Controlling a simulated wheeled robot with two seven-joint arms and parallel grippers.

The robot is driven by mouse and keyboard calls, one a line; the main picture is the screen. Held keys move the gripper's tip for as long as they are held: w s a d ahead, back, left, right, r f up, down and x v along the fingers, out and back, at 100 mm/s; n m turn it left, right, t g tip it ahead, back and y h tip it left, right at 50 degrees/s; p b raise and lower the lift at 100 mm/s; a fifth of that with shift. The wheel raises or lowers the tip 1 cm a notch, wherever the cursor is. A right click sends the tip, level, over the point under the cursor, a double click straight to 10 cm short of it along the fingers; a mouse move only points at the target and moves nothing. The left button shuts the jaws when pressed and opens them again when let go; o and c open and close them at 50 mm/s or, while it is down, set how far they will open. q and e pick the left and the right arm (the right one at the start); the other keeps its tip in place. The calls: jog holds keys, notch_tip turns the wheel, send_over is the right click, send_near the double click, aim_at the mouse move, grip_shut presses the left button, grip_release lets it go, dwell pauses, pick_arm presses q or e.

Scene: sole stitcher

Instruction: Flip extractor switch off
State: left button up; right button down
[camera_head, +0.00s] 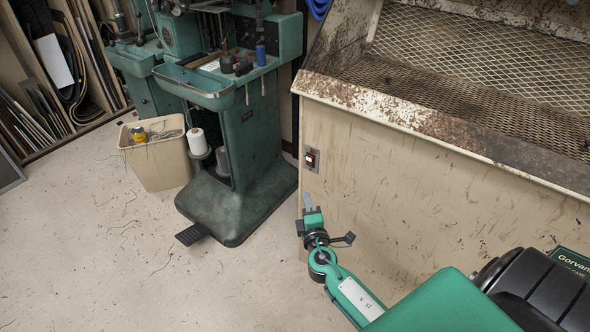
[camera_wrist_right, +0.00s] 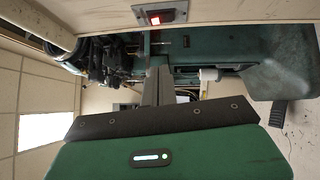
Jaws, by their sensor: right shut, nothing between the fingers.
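The extractor switch (camera_head: 311,158) is a small rocker in a grey plate on the beige front panel of the extractor cabinet, near its left edge. Its rocker looks dark red with a bright patch. In the right wrist view, the switch (camera_wrist_right: 160,16) shows at the top with a red glow. My right gripper (camera_head: 308,198) is below the switch in the head view, apart from it. Its narrow grey fingers are shut with nothing between them; they also show in the wrist view (camera_wrist_right: 157,82). My left gripper is out of view.
The extractor cabinet (camera_head: 400,190) has a rusty rim and mesh bed. A green stitching machine (camera_head: 250,130) with a foot pedal (camera_head: 190,235) stands left of it. A beige bin (camera_head: 157,165) sits further left. Open floor (camera_head: 110,270) lies at lower left.

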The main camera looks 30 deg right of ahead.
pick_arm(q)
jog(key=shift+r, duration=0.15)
pick_arm(e)
jog(key=shift+r, duration=0.15)
jog(key=shift+w, duration=0.2)
send_near(306, 158)
jog(key=w+a, duration=0.2)
jog(key=w, duration=0.2)
jog(key=d, duration=0.1)
jog(key=d+p, duration=0.1)
jog(key=w+d, duration=0.1)
jog(key=d, duration=0.1)
jog(key=shift+w+d+r, duration=0.1)
jog(key=shift+r, duration=0.2)
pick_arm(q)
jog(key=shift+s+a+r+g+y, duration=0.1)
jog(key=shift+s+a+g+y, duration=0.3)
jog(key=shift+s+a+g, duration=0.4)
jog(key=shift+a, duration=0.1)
